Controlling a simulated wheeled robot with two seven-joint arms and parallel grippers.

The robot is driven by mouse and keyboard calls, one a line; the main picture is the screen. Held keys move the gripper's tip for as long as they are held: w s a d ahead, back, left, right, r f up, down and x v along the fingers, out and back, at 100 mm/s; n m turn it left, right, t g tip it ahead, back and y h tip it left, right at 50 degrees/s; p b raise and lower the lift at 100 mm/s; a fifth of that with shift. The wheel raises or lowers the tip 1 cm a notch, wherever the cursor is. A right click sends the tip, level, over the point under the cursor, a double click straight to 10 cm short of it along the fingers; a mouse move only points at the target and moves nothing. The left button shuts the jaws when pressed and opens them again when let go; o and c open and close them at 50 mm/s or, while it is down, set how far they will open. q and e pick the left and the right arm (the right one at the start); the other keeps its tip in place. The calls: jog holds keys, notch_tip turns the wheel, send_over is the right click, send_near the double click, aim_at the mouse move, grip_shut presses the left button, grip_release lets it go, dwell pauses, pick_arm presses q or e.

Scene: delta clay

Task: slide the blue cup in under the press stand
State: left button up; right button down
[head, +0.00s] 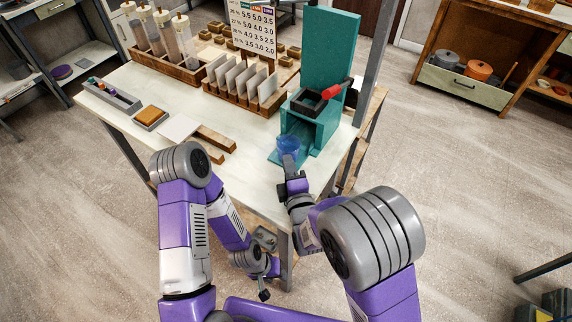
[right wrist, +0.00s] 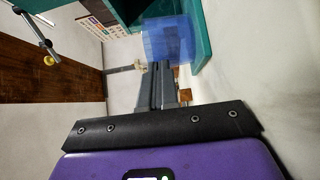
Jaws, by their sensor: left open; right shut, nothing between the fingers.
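The translucent blue cup (head: 289,144) stands upright at the front of the teal press stand (head: 325,45), on or over its low teal base. The stand's dark square press head, with a red-handled lever (head: 335,90), is above and behind the cup. My right gripper (head: 289,165) is shut and empty, just in front of the cup; whether it touches is unclear. In the right wrist view the cup (right wrist: 170,38) is just beyond the fingertips (right wrist: 158,72), beside the teal stand (right wrist: 204,35). My left gripper (head: 265,283) is open and empty, low in front of the table.
A wooden rack of upright white cards (head: 243,82) is left of the stand. Tall tubes in a wooden holder (head: 165,62), a small tray (head: 110,97), and a white tile (head: 178,127) are farther left. The front left tabletop (head: 245,170) is clear.

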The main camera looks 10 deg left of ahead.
aim_at(289, 150)
jog(key=w, duration=0.2)
jog(key=w+d+b, duration=0.1)
jog(key=w, duration=0.1)
jog(key=w+d, duration=0.1)
jog(key=w, duration=0.1)
jog(key=shift+w+d+f+b, duration=0.1)
jog(key=shift+w+d+b, duration=0.1)
jog(key=shift+b, duration=0.15)
jog(key=shift+w+d, duration=0.2)
jog(key=shift+w, duration=0.05)
jog(key=shift+s+a, duration=0.1)
jog(key=shift+a, duration=0.05)
